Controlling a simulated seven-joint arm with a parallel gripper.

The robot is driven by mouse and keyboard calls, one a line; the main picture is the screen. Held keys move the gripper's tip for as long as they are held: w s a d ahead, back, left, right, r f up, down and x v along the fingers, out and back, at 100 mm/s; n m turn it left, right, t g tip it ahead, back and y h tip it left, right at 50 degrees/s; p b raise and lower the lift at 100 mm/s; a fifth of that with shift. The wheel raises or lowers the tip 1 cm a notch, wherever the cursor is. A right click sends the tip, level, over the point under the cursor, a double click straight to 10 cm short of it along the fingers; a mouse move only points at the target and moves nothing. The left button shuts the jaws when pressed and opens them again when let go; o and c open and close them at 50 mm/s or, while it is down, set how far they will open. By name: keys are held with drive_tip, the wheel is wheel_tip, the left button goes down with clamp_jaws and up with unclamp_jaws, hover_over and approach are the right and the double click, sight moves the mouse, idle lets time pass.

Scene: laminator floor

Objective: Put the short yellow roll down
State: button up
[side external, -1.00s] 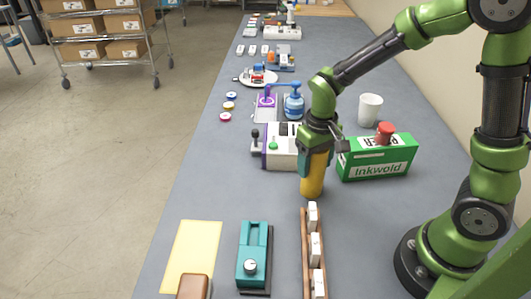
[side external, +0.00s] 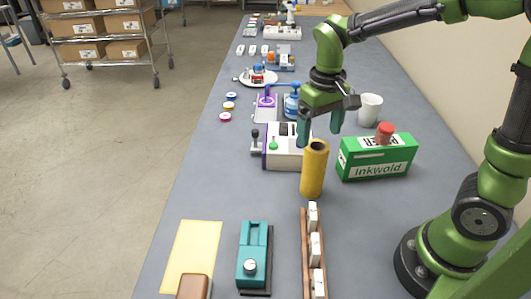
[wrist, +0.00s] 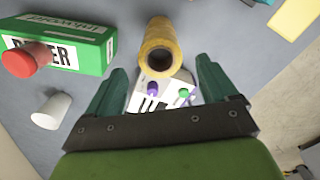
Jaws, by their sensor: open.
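The short yellow roll (side external: 314,170) stands upright on the grey table, left of the green box and in front of the white machine. Its dark open core faces up. My gripper (side external: 321,143) is open and empty above and just behind the roll, clear of it. In the wrist view the roll (wrist: 160,47) shows beyond and between the open fingertips of my gripper (wrist: 165,78), touching neither.
A green Inkwold box (side external: 376,158) with a red-topped item stands right of the roll. A white machine (side external: 284,157) is close behind it. A wooden rack (side external: 306,240) with white pieces and a teal device (side external: 253,248) lie in front. A white cup (side external: 370,108) stands behind the box.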

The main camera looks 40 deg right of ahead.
wheel_tip(320, 180, up, 2)
drive_tip(key=shift+r, duration=0.1)
drive_tip(key=shift+s+r, duration=0.15)
drive_tip(key=shift+r, duration=0.2)
drive_tip(key=s+r+m+t+y, duration=0.1)
drive_tip(key=s+r+t, duration=0.1)
drive_tip(key=s+t, duration=0.1)
drive_tip(key=s+a+r+t+y, duration=0.1)
drive_tip(key=s+r+t, duration=0.1)
drive_tip(key=s+t, duration=0.2)
drive_tip(key=shift+s+r+m, duration=0.25)
drive_tip(key=shift+s+m, duration=0.15)
drive_tip(key=shift+s, duration=0.8)
